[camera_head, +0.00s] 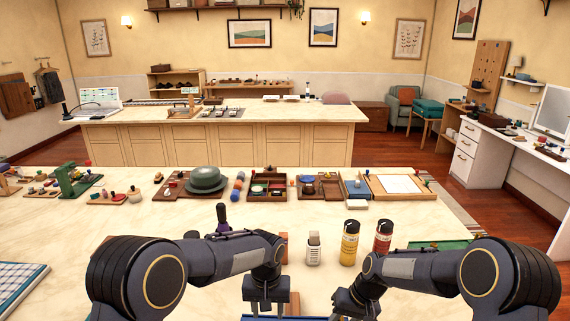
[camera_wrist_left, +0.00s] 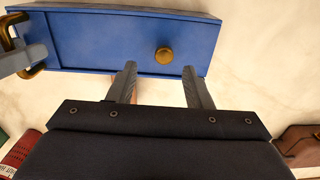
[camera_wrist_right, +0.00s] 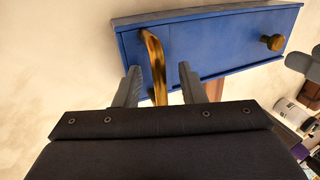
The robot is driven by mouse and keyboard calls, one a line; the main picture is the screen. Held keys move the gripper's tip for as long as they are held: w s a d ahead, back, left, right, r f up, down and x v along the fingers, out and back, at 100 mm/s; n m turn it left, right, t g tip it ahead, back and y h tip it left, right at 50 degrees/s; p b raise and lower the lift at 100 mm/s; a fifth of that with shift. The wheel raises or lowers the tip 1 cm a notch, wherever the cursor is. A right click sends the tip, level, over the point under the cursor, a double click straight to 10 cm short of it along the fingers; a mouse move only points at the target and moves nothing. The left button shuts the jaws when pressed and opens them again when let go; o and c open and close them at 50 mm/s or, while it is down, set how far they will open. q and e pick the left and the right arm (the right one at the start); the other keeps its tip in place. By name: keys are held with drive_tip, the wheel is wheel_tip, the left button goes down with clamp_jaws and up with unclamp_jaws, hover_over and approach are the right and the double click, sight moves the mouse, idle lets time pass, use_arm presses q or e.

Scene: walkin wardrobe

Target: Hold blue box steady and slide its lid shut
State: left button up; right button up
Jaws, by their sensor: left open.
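The blue box (camera_wrist_left: 110,45) lies on the pale counter, with a brass knob (camera_wrist_left: 165,56) on its panel and a brass handle (camera_wrist_right: 155,65) at the other end. A seam crosses the panel near the handle; I cannot tell how far the lid stands open. My left gripper (camera_wrist_left: 159,70) is open, its fingertips at the box edge either side of the knob in its wrist view, not closed on it. My right gripper (camera_wrist_right: 158,68) is open, with the handle between its fingers. In the head view only a sliver of box (camera_head: 270,318) shows below the left gripper (camera_head: 267,304).
A yellow bottle (camera_head: 349,243), a red bottle (camera_head: 383,237) and a white-labelled container (camera_head: 313,250) stand behind my grippers. A green tray (camera_head: 440,244) lies to the right. Several trays and a green hat (camera_head: 206,180) line the far edge.

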drive_tip(key=s+d+r+t, duration=0.1)
drive_tip(key=s+d+r, duration=0.2)
drive_tip(key=r, duration=0.5)
drive_tip(key=s+d+r, duration=0.3)
drive_tip(key=r, duration=0.6)
use_arm(q)
drive_tip(key=s+a+r+n+t+h, duration=0.1)
drive_tip(key=s+a+r+t+h, duration=0.15)
drive_tip(key=s+a+r, duration=1.1)
drive_tip(key=s+a+n+t+h, duration=0.1)
drive_tip(key=s+a+t, duration=0.1)
drive_tip(key=s, duration=1.4)
drive_tip(key=shift+s+a+t, duration=0.15)
drive_tip(key=shift+a+t, duration=0.15)
drive_tip(key=shift+t, duration=0.25)
use_arm(e)
drive_tip(key=s+r+m+t, duration=0.1)
drive_tip(key=s+t, duration=0.3)
drive_tip(key=s, duration=1.9)
